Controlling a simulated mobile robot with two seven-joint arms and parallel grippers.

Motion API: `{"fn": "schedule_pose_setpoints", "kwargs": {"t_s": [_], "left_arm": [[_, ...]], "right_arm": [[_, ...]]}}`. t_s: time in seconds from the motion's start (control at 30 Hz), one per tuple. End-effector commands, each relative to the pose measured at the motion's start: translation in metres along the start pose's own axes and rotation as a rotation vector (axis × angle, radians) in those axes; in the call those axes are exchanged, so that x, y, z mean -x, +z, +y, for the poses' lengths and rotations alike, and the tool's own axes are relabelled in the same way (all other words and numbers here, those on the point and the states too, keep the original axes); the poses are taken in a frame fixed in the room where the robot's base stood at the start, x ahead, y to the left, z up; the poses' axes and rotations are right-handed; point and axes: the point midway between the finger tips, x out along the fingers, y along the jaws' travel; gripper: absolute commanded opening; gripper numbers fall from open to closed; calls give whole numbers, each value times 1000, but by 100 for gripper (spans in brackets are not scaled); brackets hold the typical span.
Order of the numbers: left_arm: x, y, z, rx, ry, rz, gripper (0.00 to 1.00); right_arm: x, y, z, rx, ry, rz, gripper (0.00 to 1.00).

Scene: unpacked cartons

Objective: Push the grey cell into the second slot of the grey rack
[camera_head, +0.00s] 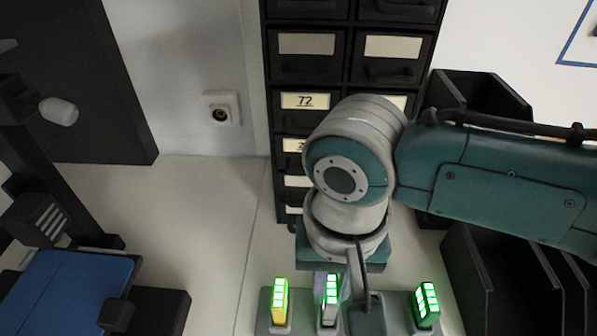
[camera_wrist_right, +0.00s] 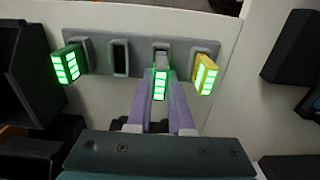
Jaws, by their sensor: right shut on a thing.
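The grey rack (camera_head: 386,297) lies at the bottom of the head view; its face also shows in the wrist view (camera_wrist_right: 97,57). The grey cell (camera_wrist_right: 160,84), with a lit green bar display, is between the purple fingers of my right gripper (camera_wrist_right: 161,95), which is shut on it. The cell is lined up with the second slot from the yellow-cell end and appears to be at or partly in it; its depth I cannot tell. In the head view the grey cell (camera_head: 329,306) stands upright, with the gripper partly hidden behind my wrist. My left gripper is out of view.
A yellow cell (camera_head: 280,302) and a dark green cell (camera_head: 427,305) sit in the end slots. An empty slot (camera_wrist_right: 121,58) lies beside the grey cell's slot. Black drawers (camera_head: 304,68) stand behind, dark bins (camera_head: 490,280) at right, a blue plate (camera_head: 70,290) at left.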

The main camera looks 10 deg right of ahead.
Motion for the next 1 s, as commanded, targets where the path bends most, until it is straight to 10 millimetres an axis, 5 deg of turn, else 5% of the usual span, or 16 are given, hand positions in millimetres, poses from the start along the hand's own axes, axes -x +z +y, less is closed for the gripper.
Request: {"fn": "schedule_pose_setpoints", "kwargs": {"t_s": [1.0], "left_arm": [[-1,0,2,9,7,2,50]], "right_arm": [[-8,-1,0,0,0,0,0]]}}
